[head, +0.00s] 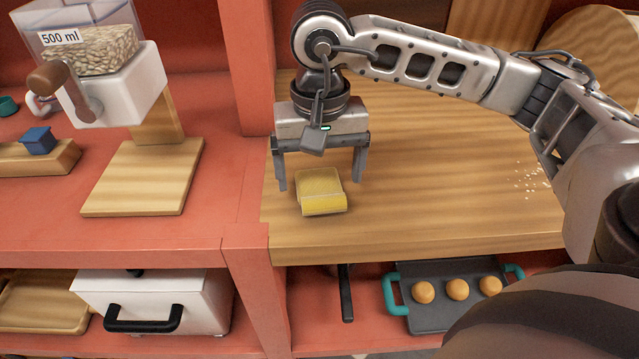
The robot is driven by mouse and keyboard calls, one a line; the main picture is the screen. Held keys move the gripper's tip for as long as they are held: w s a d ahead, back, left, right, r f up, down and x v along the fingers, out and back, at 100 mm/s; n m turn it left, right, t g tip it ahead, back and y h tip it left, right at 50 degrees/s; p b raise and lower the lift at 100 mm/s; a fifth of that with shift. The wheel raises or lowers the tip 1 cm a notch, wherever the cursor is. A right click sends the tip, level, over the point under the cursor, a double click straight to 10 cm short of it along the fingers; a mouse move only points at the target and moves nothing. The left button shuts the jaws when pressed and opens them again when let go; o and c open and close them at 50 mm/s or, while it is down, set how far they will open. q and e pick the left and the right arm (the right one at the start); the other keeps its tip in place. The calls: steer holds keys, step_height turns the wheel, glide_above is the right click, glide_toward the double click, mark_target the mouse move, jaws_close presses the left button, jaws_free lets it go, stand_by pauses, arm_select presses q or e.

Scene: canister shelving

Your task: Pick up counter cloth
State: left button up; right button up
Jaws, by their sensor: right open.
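The counter cloth (321,191) is a folded yellow cloth lying on the wooden counter near its front left corner. My right gripper (320,186) points down over the cloth, open, with one finger to the left of it and the other to its right. The fingers appear apart from the cloth, and nothing is held between them. I cannot tell exactly how high the fingertips are above the counter. My left gripper does not show.
A grain dispenser (150,90) marked 500 ml stands left on the red shelf. A red post (247,65) separates it from the counter (430,215). Below are a white box (150,300) with a black handle and a dark tray (440,318) with buns. Crumbs (532,182) lie at right.

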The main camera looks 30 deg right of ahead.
steer(key=shift+f, duration=1.2)
steer(key=c, duration=1.1)
steer(key=shift+o, duration=0.2)
steer(key=shift+r, duration=0.1)
steer(key=shift+r, duration=0.4)
step_height(320, 180, up, 2)
steer(key=shift+r+b, duration=0.2)
steer(key=shift+b, duration=0.3)
steer(key=s+r, duration=0.1)
steer(key=r, duration=0.1)
steer(key=s+r, duration=0.1)
steer(key=s, duration=0.1)
steer(key=s+r, duration=0.1)
steer(key=r, duration=0.1)
steer(key=shift+s+d+r, duration=0.3)
steer(key=shift+s+d, duration=0.05)
steer(key=s+r, duration=0.1)
steer(key=s, duration=0.2)
steer(key=s+r, duration=0.1)
steer(key=s, duration=0.2)
steer(key=s+d+r, duration=0.1)
steer(key=s+r, duration=0.1)
steer(key=s, duration=0.1)
steer(key=shift+s+d, duration=0.1)
